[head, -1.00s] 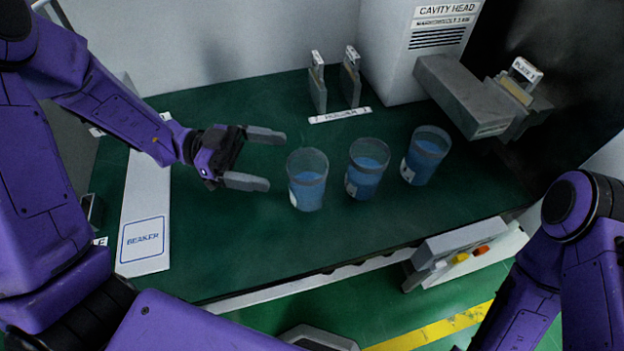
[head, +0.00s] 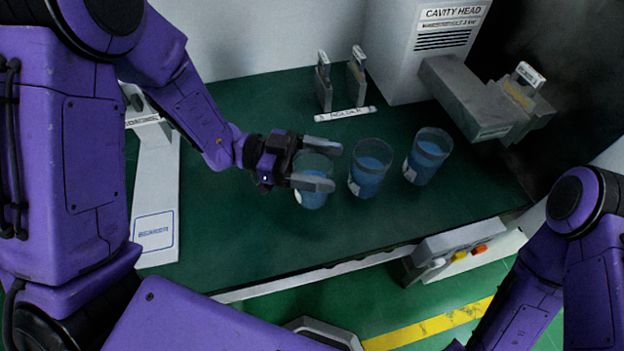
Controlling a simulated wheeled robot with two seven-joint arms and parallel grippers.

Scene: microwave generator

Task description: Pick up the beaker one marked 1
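Three clear beakers with blue liquid stand upright in a row on the green bench: a left beaker (head: 313,198), a middle beaker (head: 368,172) and a right beaker (head: 427,158). Each has a white label patch low on its left side, but I cannot read any number. My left gripper (head: 325,164) is open, its two grey fingers reaching right over the left beaker, one across its far rim and one across its near side. The fingers hide part of that beaker; I cannot tell whether they touch it. My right gripper is not visible; only the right arm shows.
A holder with two upright grey prongs (head: 357,80) and a white label strip (head: 345,114) stands behind the beakers. The cavity head box (head: 425,70) with a grey arm is at back right. A white beaker plate (head: 155,225) lies at left. A control box (head: 455,248) sits at the front edge.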

